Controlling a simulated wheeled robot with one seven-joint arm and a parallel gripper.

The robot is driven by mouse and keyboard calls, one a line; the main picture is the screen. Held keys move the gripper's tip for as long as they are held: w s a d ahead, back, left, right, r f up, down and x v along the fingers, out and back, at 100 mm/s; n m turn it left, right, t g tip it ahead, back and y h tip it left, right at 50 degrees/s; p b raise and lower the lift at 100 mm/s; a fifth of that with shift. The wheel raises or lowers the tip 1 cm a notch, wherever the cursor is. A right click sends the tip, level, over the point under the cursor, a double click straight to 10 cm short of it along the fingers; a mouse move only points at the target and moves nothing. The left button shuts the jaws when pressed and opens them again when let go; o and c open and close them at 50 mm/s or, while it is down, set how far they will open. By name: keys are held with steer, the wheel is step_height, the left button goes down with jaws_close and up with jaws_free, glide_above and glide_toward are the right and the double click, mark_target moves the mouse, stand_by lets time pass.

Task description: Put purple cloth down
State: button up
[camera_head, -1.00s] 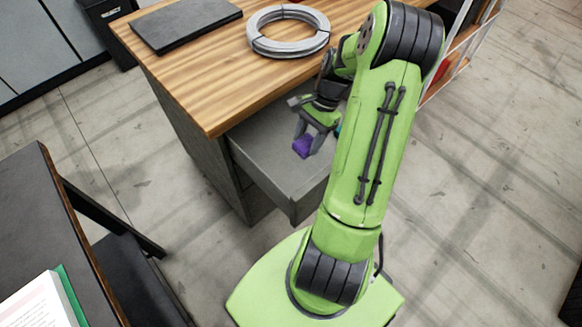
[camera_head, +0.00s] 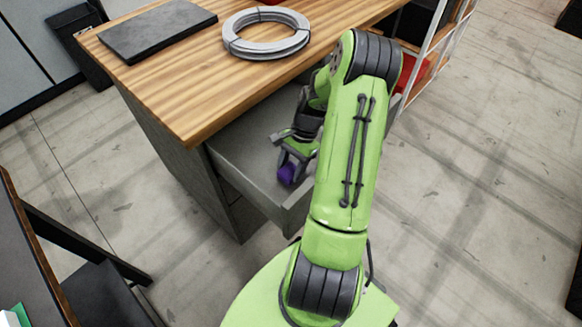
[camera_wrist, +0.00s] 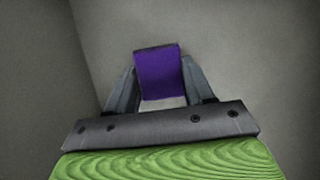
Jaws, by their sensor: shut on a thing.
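The purple cloth (camera_head: 288,173) is a small folded piece held between the fingers of my gripper (camera_head: 291,166). In the wrist view the cloth (camera_wrist: 158,73) sits between the two grey fingertips of the gripper (camera_wrist: 160,88), which are shut on it. The gripper is over the open grey drawer (camera_head: 240,160) of the wooden desk, close to its front panel. I cannot tell whether the cloth touches the drawer floor. My arm hides the right part of the drawer.
The wooden desk top (camera_head: 200,85) overhangs the drawer at the back left. It bears a grey cable coil (camera_head: 266,47) and a dark flat folder (camera_head: 157,30). A black table (camera_head: 30,262) stands at the left. A shelf (camera_head: 425,62) stands at the back right.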

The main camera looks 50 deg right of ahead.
steer(key=o, duration=1)
steer(key=shift+f, duration=0.15)
steer(key=p+v, duration=0.4)
steer(key=v, duration=0.8)
step_height(320, 180, up, 9)
steer(key=n+h, duration=0.3)
steer(key=n, duration=0.1)
glide_above(280, 171)
steer(key=s+a+r+n+t+h, duration=0.1)
steer(key=s+a+r+n+h, duration=0.1)
steer(key=a+r+n, duration=0.55)
steer(key=s+a+r+n+t, duration=0.3)
steer(key=s+a+n, duration=0.3)
steer(key=s+a, duration=0.4)
steer(key=shift+s+a+t, duration=0.35)
steer(key=shift+s+t, duration=0.1)
steer(key=shift+t, duration=0.35)
